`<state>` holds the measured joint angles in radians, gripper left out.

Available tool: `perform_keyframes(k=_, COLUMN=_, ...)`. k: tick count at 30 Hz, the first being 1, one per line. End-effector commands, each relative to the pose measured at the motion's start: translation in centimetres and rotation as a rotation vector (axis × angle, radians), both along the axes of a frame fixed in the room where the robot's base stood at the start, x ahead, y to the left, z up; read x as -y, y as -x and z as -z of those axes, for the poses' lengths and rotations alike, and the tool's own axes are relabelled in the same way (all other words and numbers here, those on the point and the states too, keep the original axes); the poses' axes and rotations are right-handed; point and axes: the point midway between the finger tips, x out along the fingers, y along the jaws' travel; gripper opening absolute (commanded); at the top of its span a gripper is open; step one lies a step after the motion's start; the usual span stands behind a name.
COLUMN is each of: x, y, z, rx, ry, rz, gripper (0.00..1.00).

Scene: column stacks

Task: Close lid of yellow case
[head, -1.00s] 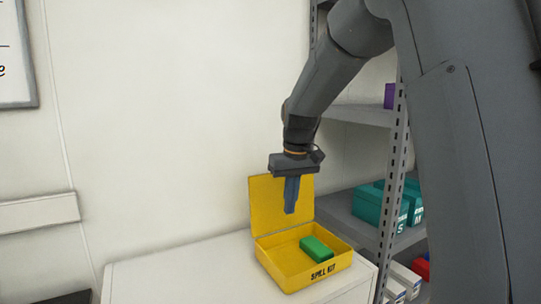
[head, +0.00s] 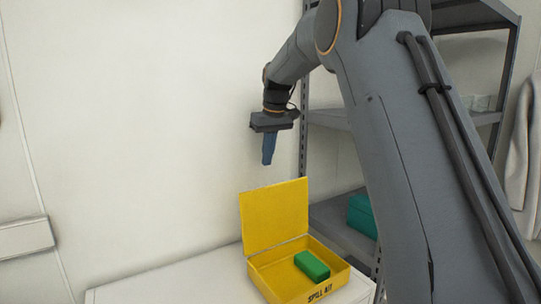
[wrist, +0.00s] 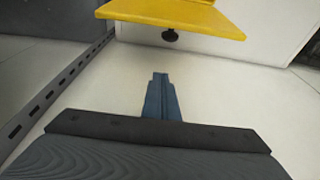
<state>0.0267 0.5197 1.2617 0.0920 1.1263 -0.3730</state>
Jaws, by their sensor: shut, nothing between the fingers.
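The yellow case (head: 283,269) sits on the white cabinet top in the head view, marked "SPILL KIT" on its front. Its lid (head: 274,215) stands upright, open, at the back. A green block (head: 312,265) lies inside the case. My gripper (head: 267,163) is shut and empty, pointing down above and behind the lid's top edge, apart from it. In the wrist view my shut blue fingers (wrist: 160,82) show against a pale surface. A yellow panel edge (wrist: 180,15), apparently the lid, shows beyond them with a dark knob (wrist: 170,35) below it.
The white cabinet top (head: 190,285) is bare left of the case. A grey shelf unit (head: 345,232) with a teal box (head: 363,214) stands to the right. A pale wall is behind the case, and a light garment (head: 525,150) hangs at far right.

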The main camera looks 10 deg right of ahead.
Motion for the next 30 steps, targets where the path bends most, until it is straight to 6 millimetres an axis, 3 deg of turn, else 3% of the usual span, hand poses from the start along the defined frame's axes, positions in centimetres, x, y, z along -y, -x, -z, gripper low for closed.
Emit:
perform_keyframes(k=11, x=-0.6, y=-1.6, z=7.2, rx=-0.004, ry=0.0, rz=-0.001, gripper=0.0)
perform_keyframes(k=19, x=0.6, y=1.6, z=6.5, rx=0.0, ry=-0.001, rz=0.004, gripper=0.0)
perform_keyframes(k=30, x=0.8, y=2.2, z=6.7, rx=0.0, ry=0.0, rz=0.002, gripper=0.0)
